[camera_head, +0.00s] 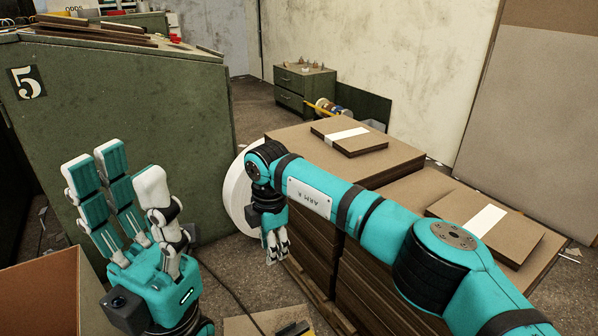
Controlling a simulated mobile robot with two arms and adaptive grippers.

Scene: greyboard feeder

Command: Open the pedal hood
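My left gripper (122,190) is raised at the lower left in front of the green machine, its teal and white fingers pointing up and spread apart. It is open, with nothing between the fingers. My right gripper (276,247) hangs down near the picture's middle, left of the cardboard stacks. Its fingers look close together, and their gap is too small to judge. A black part with a yellow edge (294,328) shows at the bottom edge, beside a tan flat piece (252,325). It is cut off, so I cannot tell whether it is the pedal hood.
The green machine (130,110) marked 5 fills the left. A white round part (236,190) sits behind my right wrist. Cardboard stacks (400,155) stand at the right. A dark cable (232,294) runs down to the floor. An open brown box (45,290) is at lower left.

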